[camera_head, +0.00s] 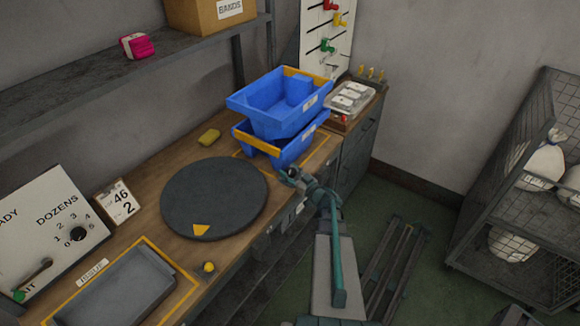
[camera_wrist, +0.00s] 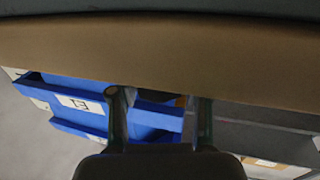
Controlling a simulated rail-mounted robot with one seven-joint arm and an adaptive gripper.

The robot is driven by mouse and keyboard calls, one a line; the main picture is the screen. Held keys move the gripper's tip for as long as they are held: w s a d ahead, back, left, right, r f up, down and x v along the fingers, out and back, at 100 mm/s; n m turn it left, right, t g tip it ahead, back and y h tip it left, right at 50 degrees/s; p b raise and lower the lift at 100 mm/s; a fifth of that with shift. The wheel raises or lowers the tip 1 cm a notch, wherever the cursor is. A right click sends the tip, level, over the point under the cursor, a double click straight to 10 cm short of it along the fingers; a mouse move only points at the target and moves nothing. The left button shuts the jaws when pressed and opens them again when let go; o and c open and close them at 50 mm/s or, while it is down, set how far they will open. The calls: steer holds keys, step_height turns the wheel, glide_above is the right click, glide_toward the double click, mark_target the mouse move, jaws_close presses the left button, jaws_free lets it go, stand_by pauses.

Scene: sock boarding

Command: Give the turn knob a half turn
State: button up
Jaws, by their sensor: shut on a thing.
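My gripper (camera_head: 287,175) is at the bench's front edge, to the right of a round dark turntable (camera_head: 214,198) and just below the stacked blue bins. In the wrist view, my gripper's two fingers (camera_wrist: 160,106) stand apart, in front of the blue bins. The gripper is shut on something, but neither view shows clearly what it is. A black dial knob (camera_head: 78,234) is on the white DOZENS panel (camera_head: 42,225) at the far left, well away from the gripper. A small yellow knob (camera_head: 208,267) is at the bench's front edge, also apart from the gripper.
Two blue bins (camera_head: 275,105) are stacked on the wooden bench (camera_head: 150,188). A grey tray (camera_head: 120,287) lies at the lower left. A yellow block (camera_head: 209,136) lies behind the turntable. A wire cage (camera_head: 535,195) holding white bundles stands at the right.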

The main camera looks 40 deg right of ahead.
steer(key=n+y, duration=0.1)
steer(key=y, duration=0.1)
steer(key=n+g+y+p, duration=0.1)
steer(key=n+y, duration=0.1)
steer(key=y, duration=0.1)
steer(key=shift+w+d+n, duration=0.1)
steer(key=shift+d+n, duration=0.1)
steer(key=shift+n, duration=0.1)
steer(key=shift+a+n+g+y, duration=0.1)
steer(key=shift+n+g+y, duration=0.5)
steer(key=shift+y, duration=0.5)
steer(key=shift+a+n+g+y, duration=0.1)
steer(key=shift+n+g+y, duration=0.3)
steer(key=shift+n+y, duration=0.55)
steer(key=shift+y, duration=0.25)
steer(key=o, duration=1.2)
steer(key=v, duration=1.2)
